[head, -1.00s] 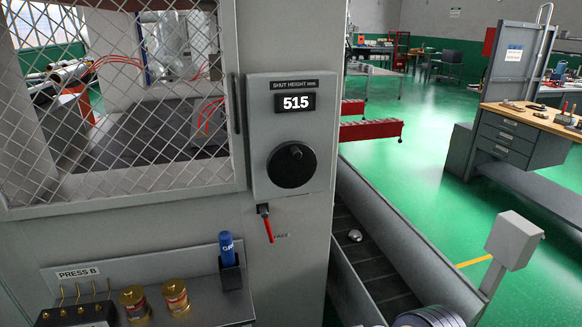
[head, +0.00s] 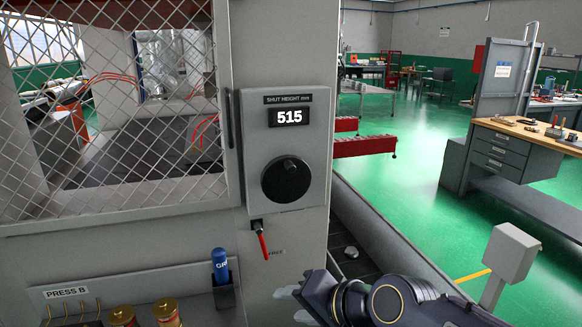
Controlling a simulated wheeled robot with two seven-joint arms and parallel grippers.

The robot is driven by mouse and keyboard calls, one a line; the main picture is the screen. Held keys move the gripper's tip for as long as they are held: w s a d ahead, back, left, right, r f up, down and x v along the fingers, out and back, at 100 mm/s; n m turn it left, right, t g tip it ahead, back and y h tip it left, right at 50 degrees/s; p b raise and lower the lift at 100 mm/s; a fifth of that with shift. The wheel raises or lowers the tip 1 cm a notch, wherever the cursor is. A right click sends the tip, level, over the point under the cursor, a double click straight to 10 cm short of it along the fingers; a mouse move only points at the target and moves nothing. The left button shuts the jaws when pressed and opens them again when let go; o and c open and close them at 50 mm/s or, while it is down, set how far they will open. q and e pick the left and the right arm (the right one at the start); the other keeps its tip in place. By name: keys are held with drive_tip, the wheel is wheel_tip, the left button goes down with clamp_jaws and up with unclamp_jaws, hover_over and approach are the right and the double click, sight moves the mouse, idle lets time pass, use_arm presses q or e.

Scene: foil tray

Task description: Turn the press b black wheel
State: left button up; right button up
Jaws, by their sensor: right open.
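The black wheel (head: 286,179) is a round dial with a small knob near its top. It sits on a grey panel (head: 313,160) on the press front, under a display (head: 290,117) that reads 515. A "PRESS B" label (head: 67,292) is on the shelf at lower left. My right gripper (head: 292,304) is at the bottom centre, below the wheel and apart from it. Its fingers are open, point left and hold nothing that I can see. My left gripper is not in view.
A red-handled key switch (head: 262,242) hangs just below the panel. A blue cylinder (head: 220,266) stands in a holder beside brass-coloured cans (head: 167,315). A wire mesh guard (head: 110,120) is left of the panel. A conveyor (head: 370,220) runs along the right side.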

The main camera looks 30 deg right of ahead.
drive_tip(key=w+d+r+m+t+h+b, duration=0.1)
drive_tip(key=w+d+r+m+t, duration=0.15)
drive_tip(key=w+m, duration=0.25)
drive_tip(key=w+d+r+m+t+h+b, duration=0.1)
drive_tip(key=w+r+m+t, duration=0.15)
drive_tip(key=w+m, duration=0.25)
drive_tip(key=m+t+h+b, duration=0.1)
drive_tip(key=m+t+h, duration=0.35)
drive_tip(key=m, duration=1.15)
approach(292, 169)
drive_tip(key=w+r+g+h, duration=0.1)
drive_tip(key=w+g, duration=0.1)
drive_tip(key=w, duration=0.1)
drive_tip(key=x, duration=0.3)
drive_tip(key=p+x, duration=0.1)
drive_tip(key=x, duration=0.3)
drive_tip(key=shift+w+r, duration=0.2)
drive_tip(key=shift+w, duration=0.1)
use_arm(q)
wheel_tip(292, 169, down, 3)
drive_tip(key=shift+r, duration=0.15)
use_arm(e)
clamp_jaws()
